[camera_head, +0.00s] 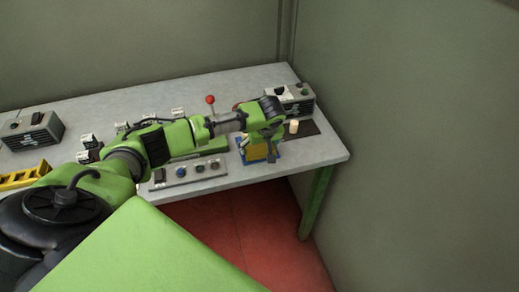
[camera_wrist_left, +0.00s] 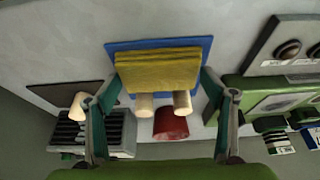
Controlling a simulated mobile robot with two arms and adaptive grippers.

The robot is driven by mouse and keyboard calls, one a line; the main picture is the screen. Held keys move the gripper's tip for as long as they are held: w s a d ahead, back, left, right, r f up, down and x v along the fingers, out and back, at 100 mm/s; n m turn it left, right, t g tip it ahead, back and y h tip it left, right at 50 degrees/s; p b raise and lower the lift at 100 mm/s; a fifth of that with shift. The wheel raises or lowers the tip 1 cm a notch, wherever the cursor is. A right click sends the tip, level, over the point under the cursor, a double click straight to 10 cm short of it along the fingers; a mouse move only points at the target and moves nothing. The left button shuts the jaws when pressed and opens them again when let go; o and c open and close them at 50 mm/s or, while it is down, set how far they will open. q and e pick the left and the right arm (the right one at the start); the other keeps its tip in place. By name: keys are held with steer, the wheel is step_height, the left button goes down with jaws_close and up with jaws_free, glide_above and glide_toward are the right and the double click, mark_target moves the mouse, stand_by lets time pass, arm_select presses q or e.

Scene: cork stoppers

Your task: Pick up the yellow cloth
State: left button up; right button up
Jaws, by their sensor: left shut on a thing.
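The yellow cloth (camera_wrist_left: 157,70) is a folded block over a blue mat (camera_wrist_left: 198,42) in the left wrist view. Its yellow face also shows in the head view (camera_head: 257,153), near the table's right front edge. My left gripper (camera_wrist_left: 158,82) has one finger against each side of the cloth and is shut on it. In the head view the same gripper (camera_head: 257,155) points down at the mat. I cannot tell whether the cloth is clear of the mat. My right gripper is not in view.
Two pale corks (camera_wrist_left: 145,105) and a red piece (camera_wrist_left: 170,124) sit close beside the cloth. Another cork (camera_head: 294,127) stands on a dark mat (camera_head: 309,128). A button panel (camera_head: 190,172) lies left of the gripper; a grey box (camera_head: 297,102) stands behind. A wall closes the right side.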

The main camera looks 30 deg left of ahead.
mark_target(260, 149)
arm_select(q)
steer(key=shift+r, duration=0.5)
step_height(260, 149, up, 2)
steer(key=shift+r+b, duration=0.1)
steer(key=shift+b, duration=0.25)
steer(key=s+d+r+b, duration=0.2)
steer(key=s+d+r, duration=0.4)
steer(key=s+r, duration=0.3)
steer(key=shift+s+r+b, duration=0.3)
steer(key=shift+s+r, duration=0.1)
steer(key=shift+s, duration=1.45)
